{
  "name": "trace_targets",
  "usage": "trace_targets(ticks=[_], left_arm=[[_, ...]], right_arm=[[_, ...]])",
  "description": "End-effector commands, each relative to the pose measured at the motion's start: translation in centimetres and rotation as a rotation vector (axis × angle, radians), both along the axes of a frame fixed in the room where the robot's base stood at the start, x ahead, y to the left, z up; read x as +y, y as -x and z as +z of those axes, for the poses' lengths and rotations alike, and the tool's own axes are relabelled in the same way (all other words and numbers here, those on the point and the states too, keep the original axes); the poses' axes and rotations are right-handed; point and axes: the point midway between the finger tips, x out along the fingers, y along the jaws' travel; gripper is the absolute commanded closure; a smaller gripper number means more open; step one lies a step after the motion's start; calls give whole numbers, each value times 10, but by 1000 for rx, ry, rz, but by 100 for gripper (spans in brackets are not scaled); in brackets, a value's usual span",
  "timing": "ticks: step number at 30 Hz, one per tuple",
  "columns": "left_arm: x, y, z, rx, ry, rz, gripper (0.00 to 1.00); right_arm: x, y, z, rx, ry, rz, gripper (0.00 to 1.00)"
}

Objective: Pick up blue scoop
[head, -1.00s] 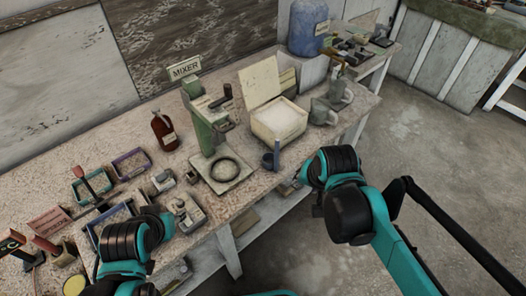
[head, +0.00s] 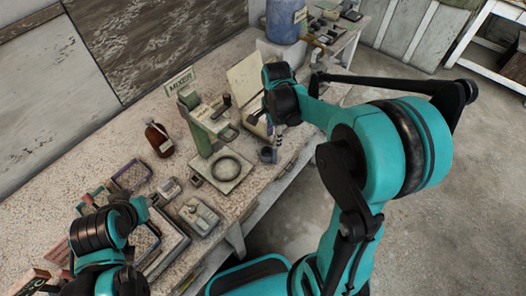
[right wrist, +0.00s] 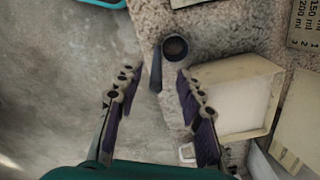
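The blue scoop (head: 267,155) is a small dark cup standing on the bench near its front edge. In the right wrist view the scoop (right wrist: 175,48) shows its round mouth, with its handle close beside it, between and just beyond my fingertips. My right gripper (head: 278,134) is above and beside the scoop. In the right wrist view my right gripper (right wrist: 157,74) is open, with a clear gap between the fingers and nothing held. My left arm is at the lower left; its gripper (head: 142,208) is too unclear to read.
A box of white powder (right wrist: 232,110) stands close beside the right finger. The green mixer (head: 203,135) with a ring on its base stands left of the scoop. A brown bottle (head: 159,139) and trays (head: 130,174) are further left. Open floor lies in front of the bench.

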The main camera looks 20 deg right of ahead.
Motion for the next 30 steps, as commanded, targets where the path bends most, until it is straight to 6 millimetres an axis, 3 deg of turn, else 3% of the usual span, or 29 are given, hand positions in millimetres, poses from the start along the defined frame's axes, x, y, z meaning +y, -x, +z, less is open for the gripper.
trace_targets(ticks=[15,25,26,30], left_arm=[[0,0,-28,0,0,0,60],[0,0,-28,0,0,0,60],[0,0,-28,0,0,0,60],[0,0,-28,0,0,0,60]], right_arm=[[-3,1,-69,1,0,-4,62],[-3,2,-76,1,0,-4,62],[-3,2,-76,1,0,-4,65],[-3,2,-76,1,0,-3,100]])
